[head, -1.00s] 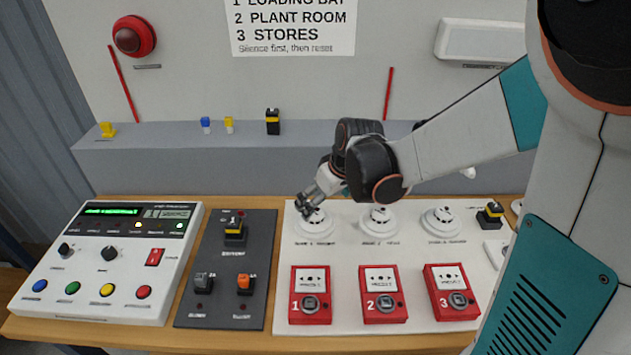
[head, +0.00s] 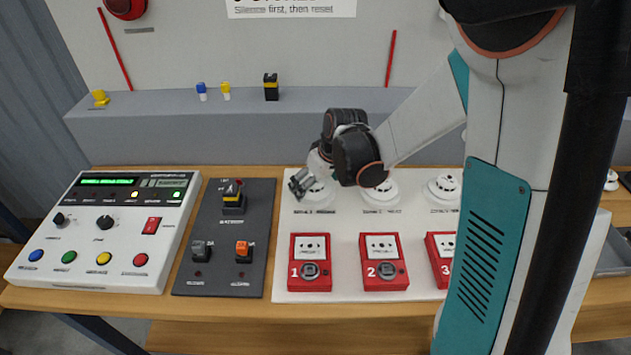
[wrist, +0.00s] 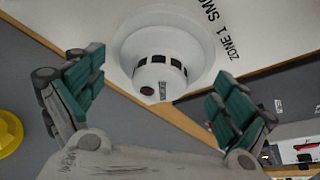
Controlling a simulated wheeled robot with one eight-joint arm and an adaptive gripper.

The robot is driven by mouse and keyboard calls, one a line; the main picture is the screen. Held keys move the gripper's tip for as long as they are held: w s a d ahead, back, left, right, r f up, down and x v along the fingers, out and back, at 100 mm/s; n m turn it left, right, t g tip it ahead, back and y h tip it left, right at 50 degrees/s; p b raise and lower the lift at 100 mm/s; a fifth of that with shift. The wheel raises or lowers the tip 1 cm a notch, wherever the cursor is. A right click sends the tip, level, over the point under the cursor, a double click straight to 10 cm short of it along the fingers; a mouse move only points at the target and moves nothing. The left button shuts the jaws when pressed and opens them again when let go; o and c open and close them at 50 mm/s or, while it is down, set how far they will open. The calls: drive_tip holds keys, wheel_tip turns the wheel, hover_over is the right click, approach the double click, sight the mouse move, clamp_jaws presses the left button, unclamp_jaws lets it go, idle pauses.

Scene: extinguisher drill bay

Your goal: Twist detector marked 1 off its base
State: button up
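The zone 1 smoke detector is a white domed head on a round white base. In the head view the detector (head: 319,194) stands at the white board's upper left, partly hidden by my gripper. In the wrist view the detector (wrist: 158,62) is at upper centre, beside lettering reading "ZONE 1 SMO". My gripper (head: 300,184) is at the detector's left edge in the head view. In the wrist view my gripper (wrist: 155,92) is open, its two green-padded fingers wide apart on either side of the detector, with visible gaps.
Two more detectors (head: 379,192) (head: 443,188) stand to the right. Red call points (head: 310,262) (head: 384,262) line the board's front. A dark switch panel (head: 223,262) and a control panel (head: 102,232) lie left. A grey ledge (head: 180,128) runs behind.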

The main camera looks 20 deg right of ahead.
drive_tip(key=c, duration=0.8)
drive_tip(key=shift+o, duration=0.2)
drive_tip(key=shift+n+y, duration=0.3)
drive_tip(key=shift+n, duration=0.7)
drive_tip(key=shift+d+n+g+y+b, duration=0.1)
drive_tip(key=shift+n+g+y+b, duration=0.25)
drive_tip(key=shift+n, duration=0.35)
drive_tip(key=shift+n, duration=0.3)
drive_tip(key=shift+n+g+y, duration=0.25)
drive_tip(key=shift+n+y, duration=0.1)
drive_tip(key=shift+n, duration=0.55)
